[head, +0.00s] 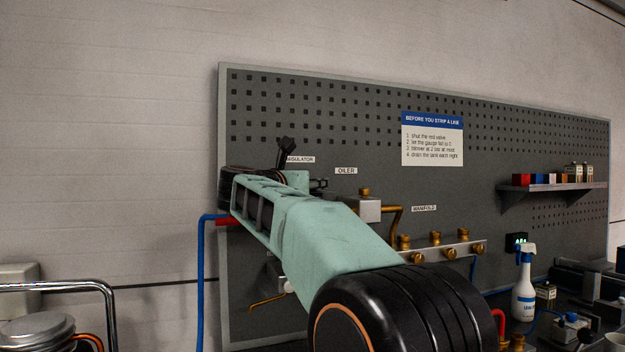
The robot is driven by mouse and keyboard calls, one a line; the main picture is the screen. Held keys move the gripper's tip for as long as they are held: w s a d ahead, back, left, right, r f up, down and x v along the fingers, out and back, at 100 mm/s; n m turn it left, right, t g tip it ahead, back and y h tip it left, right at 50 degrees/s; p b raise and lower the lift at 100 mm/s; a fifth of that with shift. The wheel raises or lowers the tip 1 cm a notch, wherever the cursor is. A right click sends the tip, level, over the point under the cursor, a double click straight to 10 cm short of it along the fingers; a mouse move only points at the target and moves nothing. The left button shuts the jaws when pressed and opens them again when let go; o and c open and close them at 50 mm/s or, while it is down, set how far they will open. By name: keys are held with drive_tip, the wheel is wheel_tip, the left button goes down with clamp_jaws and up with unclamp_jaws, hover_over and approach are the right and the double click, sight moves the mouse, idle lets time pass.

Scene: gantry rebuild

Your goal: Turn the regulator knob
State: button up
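The regulator label (301,159), its first letters covered, is on the grey pegboard (290,110). The regulator knob cannot be made out; my pale green arm (300,225) covers the area below the label. A dark angled part (286,147) sticks up by the label, and a small dark part (318,184) shows to its lower right. I cannot tell whether these belong to my gripper or to the fittings. My gripper's fingertips cannot be made out, nor whether they touch anything.
Right of my arm are an oiler block (369,209) with brass fittings and a brass manifold (445,249). A blue hose (201,280) hangs at the board's left edge. A spray bottle (524,290) stands on the bench at right. A shelf (560,188) holds small items.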

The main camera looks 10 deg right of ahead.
drive_tip(key=shift+m+g+h, duration=0.3)
drive_tip(key=o, duration=1.2)
drive_tip(key=v, duration=1.2)
drive_tip(key=shift+s, duration=0.1)
